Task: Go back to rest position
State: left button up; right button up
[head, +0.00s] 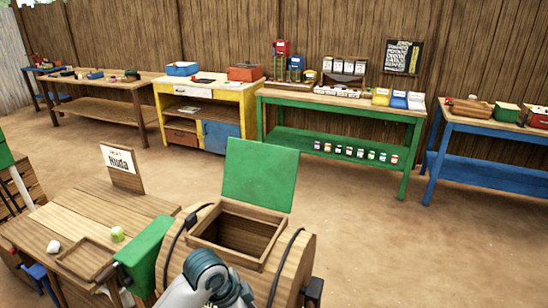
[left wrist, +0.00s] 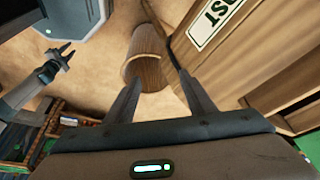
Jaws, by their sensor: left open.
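In the left wrist view my left gripper (left wrist: 160,74) is open. Its two dark fingers are well apart with nothing between them, above the dirt floor. At the left of that view another grey gripper of mine, the right one (left wrist: 60,58), shows small with its prongs apart and nothing between them. In the head view a grey arm link of mine reaches in at the bottom middle, in front of a wooden barrel-shaped stand (head: 292,262). Neither gripper's fingers show in the head view.
An open wooden box with a raised green lid (head: 260,174) stands close ahead. A wooden table (head: 120,213) with a tray and small items is at left.

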pick_arm(q)
jog(key=s+a+f+n+t+y, duration=0.1)
jog(key=s+a+f+n, duration=0.25)
jog(key=s+a, duration=0.4)
jog(key=s+a+f+n+y, duration=0.25)
jog(key=s+a+n, duration=0.2)
jog(key=s, duration=0.55)
jog(key=s+a+f+n+t, duration=0.1)
jog(key=s+a+f+n, duration=0.4)
jog(key=s, duration=0.4)
notch_tip(320, 180, down, 29)
jog(key=g+b, duration=0.1)
jog(key=b, duration=0.1)
jog(key=s+a+f+b, duration=0.1)
jog(key=s+f, duration=0.8)
jog(key=f, duration=0.1)
jog(key=s+a+f+g+b, duration=0.1)
jog(key=s+a+f, duration=0.1)
jog(key=s+f, duration=0.7)
jog(key=shift+s+a+f+m, duration=0.3)
jog(key=shift+s+f+m, duration=0.1)
jog(key=shift+f, duration=0.05)
jog(key=shift+y, duration=0.25)
